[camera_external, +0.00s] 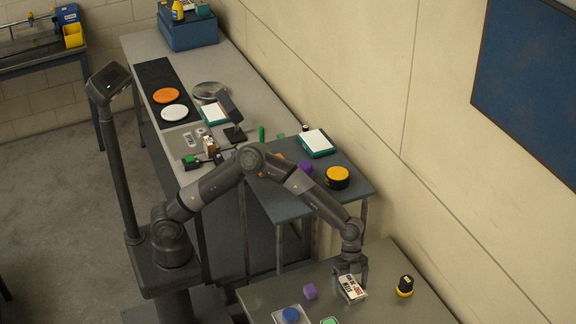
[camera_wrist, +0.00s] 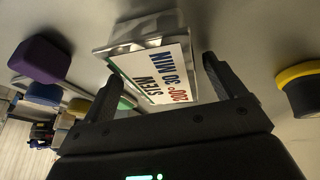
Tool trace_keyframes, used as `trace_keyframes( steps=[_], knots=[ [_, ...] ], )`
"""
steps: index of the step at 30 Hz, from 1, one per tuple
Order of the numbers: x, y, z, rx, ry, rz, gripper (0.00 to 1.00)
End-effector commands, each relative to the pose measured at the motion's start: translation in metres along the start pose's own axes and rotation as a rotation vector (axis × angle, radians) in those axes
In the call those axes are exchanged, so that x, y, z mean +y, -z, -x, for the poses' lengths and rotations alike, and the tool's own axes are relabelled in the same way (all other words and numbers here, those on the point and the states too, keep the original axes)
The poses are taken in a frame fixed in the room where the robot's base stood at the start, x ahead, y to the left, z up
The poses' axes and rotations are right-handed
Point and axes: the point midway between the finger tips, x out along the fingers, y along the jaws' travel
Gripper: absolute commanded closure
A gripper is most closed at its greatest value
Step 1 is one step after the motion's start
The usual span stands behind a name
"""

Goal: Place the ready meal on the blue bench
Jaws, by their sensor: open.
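The ready meal (camera_external: 352,289) is a foil tray with a printed white label, lying on the near grey table (camera_external: 395,300). In the wrist view the ready meal (camera_wrist: 155,65) shows its label between my fingers. My gripper (camera_external: 350,270) is open above it, with fingers on either side (camera_wrist: 160,82); I cannot tell whether they touch it. A blue-grey bench top (camera_external: 350,183) stands behind the near table, against the wall. Another bench with blue legs (camera_external: 93,100) is at the back left; I cannot tell which the task means.
A purple block (camera_external: 310,291) sits left of the meal and a black-and-yellow round item (camera_external: 405,286) right of it. A yellow-and-black puck (camera_external: 337,177) and a green-edged white item (camera_external: 316,143) occupy the blue-grey bench. Its front right part looks clear.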

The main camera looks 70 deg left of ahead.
Motion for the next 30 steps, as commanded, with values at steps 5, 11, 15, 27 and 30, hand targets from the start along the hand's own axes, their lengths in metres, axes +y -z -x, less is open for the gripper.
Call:
trace_keyframes(
  steps=[5,11,15,27,30],
  knots=[
    [0.0,0.001,0.007,0.001,0.002,0.0,0.12],
    [-0.001,0.001,0.043,0.002,0.004,0.0,0.12],
    [-0.001,0.001,0.074,0.001,0.003,0.002,0.12],
    [0.0,0.001,0.122,0.0,0.0,0.0,0.12],
    [0.0,0.001,0.123,0.0,0.0,0.0,0.12]
  ],
)
